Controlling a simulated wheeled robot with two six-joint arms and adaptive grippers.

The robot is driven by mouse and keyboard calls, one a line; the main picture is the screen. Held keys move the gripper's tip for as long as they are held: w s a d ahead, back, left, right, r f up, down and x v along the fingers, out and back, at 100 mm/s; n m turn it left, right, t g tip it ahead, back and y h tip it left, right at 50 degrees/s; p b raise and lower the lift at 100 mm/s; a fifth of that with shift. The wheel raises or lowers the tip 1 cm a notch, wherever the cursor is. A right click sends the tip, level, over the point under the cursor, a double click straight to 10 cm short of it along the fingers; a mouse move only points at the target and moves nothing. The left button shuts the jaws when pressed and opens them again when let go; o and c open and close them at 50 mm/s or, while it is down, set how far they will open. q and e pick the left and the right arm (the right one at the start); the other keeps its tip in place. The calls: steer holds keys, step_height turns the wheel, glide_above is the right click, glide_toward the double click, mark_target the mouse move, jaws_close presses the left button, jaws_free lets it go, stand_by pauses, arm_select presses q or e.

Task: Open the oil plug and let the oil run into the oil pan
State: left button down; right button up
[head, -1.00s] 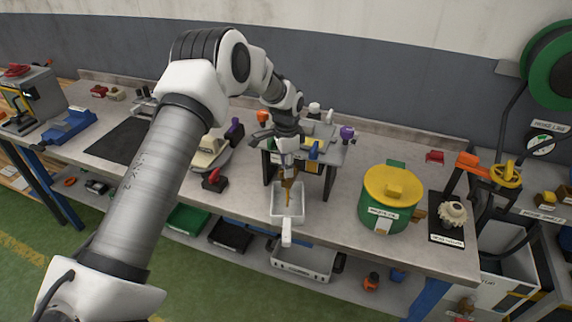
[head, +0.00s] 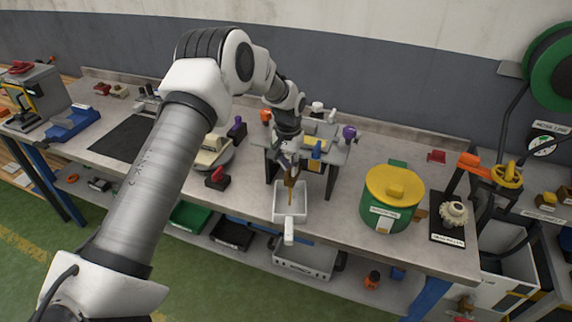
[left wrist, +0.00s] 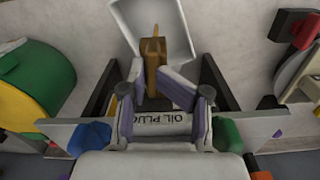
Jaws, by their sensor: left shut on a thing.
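The white oil pan (head: 304,212) sits at the table's front edge, below the grey stand (head: 331,158); it also shows at the top of the left wrist view (left wrist: 183,40). My left gripper (head: 287,165) points down at the front of the stand. In the left wrist view its fingers (left wrist: 157,86) are shut on the brown oil plug (left wrist: 152,66), beyond the label "OIL PLUG" (left wrist: 164,119). A thin golden-brown streak (head: 290,197) hangs below the plug over the pan. The fingers partly hide the plug. My right gripper is out of view.
A green pot with a yellow lid (head: 394,187) stands to the right, and a black board with a white gear (head: 454,214) beyond it. A red-handled black tool (head: 216,179) lies left of the stand.

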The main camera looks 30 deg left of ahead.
arm_select(q)
steer(key=shift+s+d+f+n, duration=0.2)
steer(key=shift+d+f+n, duration=0.05)
steer(key=shift+n, duration=0.15)
steer(key=c, duration=1.4)
jaws_free()
steer(key=shift+w+d+r, duration=0.1)
steer(key=shift+w+d, duration=0.05)
steer(key=shift+d, duration=0.15)
steer(key=shift+c, duration=0.2)
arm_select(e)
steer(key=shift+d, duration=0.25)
arm_select(q)
steer(key=shift+a, duration=0.2)
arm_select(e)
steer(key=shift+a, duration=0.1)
arm_select(q)
step_height(320, 180, up, 12)
steer(key=shift+r, duration=0.15)
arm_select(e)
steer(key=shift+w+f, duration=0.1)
